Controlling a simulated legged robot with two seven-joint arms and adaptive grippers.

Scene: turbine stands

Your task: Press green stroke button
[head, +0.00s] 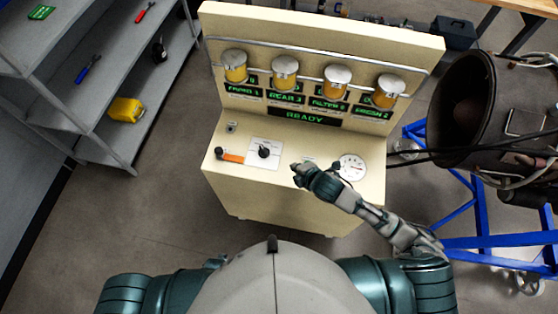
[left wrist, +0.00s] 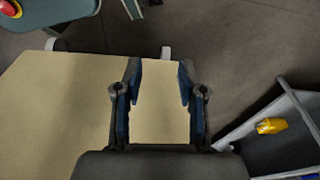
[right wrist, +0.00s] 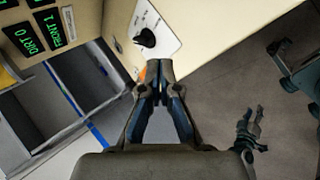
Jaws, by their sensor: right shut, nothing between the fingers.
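The beige console (head: 228,180) stands in front of me with a control shelf. My right gripper (head: 298,170) is over this shelf, between the black knob (head: 264,151) and the round dial (head: 352,167). In the right wrist view the right gripper (right wrist: 160,88) is shut and empty, its tips near the panel with the knob (right wrist: 146,38). I cannot make out a green stroke button; the gripper covers part of the shelf. In the left wrist view my left gripper (left wrist: 160,68) is open and empty, in front of a beige surface (left wrist: 65,110).
An orange-handled lever (head: 231,157) is left of the knob. Several yellow canisters (head: 285,72) with green displays line the console's back. A grey shelf unit (head: 105,140) stands left; a turbine (head: 470,100) on a blue stand (head: 460,212) is right. Floor left of the console is clear.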

